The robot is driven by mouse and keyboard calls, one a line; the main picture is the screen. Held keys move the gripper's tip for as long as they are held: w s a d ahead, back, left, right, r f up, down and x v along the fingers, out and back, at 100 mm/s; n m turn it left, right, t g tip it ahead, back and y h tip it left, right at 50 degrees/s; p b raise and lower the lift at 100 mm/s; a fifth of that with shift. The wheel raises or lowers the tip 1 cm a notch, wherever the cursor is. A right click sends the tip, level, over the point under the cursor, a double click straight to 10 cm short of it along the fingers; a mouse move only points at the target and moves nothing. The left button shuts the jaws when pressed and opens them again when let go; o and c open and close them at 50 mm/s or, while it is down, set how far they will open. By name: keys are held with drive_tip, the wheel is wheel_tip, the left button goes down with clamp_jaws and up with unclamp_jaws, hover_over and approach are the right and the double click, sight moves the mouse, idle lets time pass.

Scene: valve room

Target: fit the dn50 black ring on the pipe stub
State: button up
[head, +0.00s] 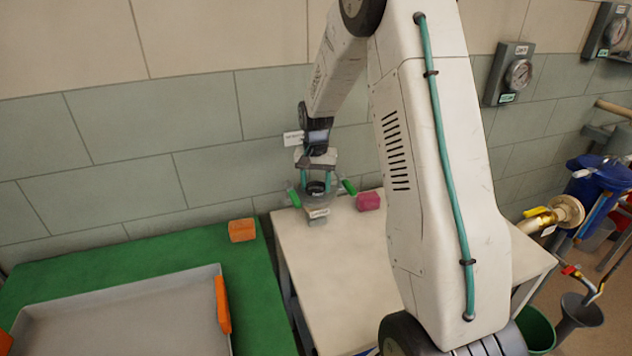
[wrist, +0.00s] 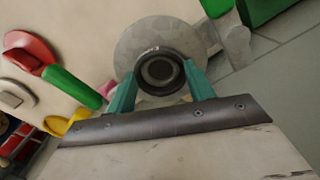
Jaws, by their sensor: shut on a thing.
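The black ring (head: 316,188) is held between the teal fingers of my gripper (head: 316,179), low over the back left corner of the pale bench. In the wrist view the ring (wrist: 160,73) sits between the fingertips (wrist: 160,84), with a dark grey round centre showing inside it. A mottled grey round fitting (wrist: 132,48) lies behind the ring and seems to be the pipe stub's body. A grey labelled block (head: 318,214) shows just below the ring in the head view. I cannot tell whether the ring is around the stub or only above it.
Green handles (head: 348,187) flank the fitting. A magenta block (head: 368,201) stands to its right. An orange block (head: 242,230) and a grey tray (head: 120,310) are on the green table at left. The bench's front (head: 345,290) is clear. Gauges (head: 518,73) hang on the wall.

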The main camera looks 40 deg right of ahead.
idle(0.4)
drive_tip(key=o, duration=1.4)
drive_tip(key=shift+o, duration=0.2)
drive_tip(key=shift+r, duration=3.5)
